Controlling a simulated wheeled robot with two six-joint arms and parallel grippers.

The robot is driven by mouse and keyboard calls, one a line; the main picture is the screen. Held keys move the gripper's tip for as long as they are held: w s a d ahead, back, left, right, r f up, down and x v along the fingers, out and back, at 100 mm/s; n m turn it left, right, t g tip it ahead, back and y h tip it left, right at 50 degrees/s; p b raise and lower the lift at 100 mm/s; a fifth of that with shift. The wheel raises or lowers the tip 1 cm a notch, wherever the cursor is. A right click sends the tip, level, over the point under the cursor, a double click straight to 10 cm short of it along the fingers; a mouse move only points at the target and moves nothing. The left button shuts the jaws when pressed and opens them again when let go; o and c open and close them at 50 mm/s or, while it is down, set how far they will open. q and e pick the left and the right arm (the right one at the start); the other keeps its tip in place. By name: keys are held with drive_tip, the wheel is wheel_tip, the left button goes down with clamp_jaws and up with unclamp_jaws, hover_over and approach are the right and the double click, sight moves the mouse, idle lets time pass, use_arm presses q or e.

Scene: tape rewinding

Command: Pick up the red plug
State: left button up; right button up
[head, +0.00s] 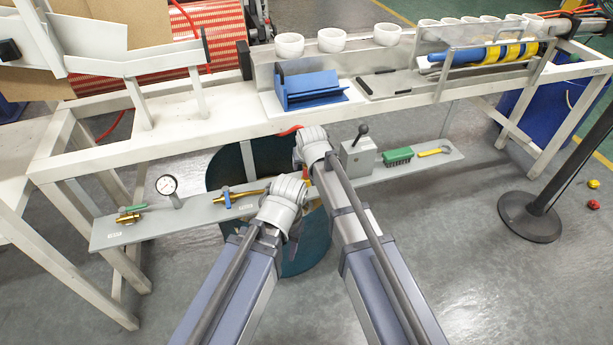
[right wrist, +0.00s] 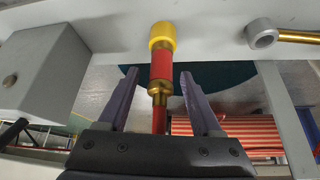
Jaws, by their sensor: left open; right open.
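The red plug (right wrist: 161,66) is in the right wrist view, a red cylinder with a yellow end and a brass collar, on a red stem or hose. My right gripper (right wrist: 160,76) is open, with one finger on each side of the plug and gaps visible between them. In the head view, a small red piece (head: 290,131) shows beside my right gripper (head: 311,138), at the shelf; most of the plug is hidden there. My left gripper (head: 284,192) is lower and to the left, empty as far as I see, its fingers mostly hidden by the wrist.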

drive_tip(key=shift+w+f, duration=0.2)
drive_tip(key=shift+f, duration=0.25)
drive_tip(key=shift+r, duration=0.1)
drive_tip(key=shift+c, duration=0.3)
clamp_jaws()
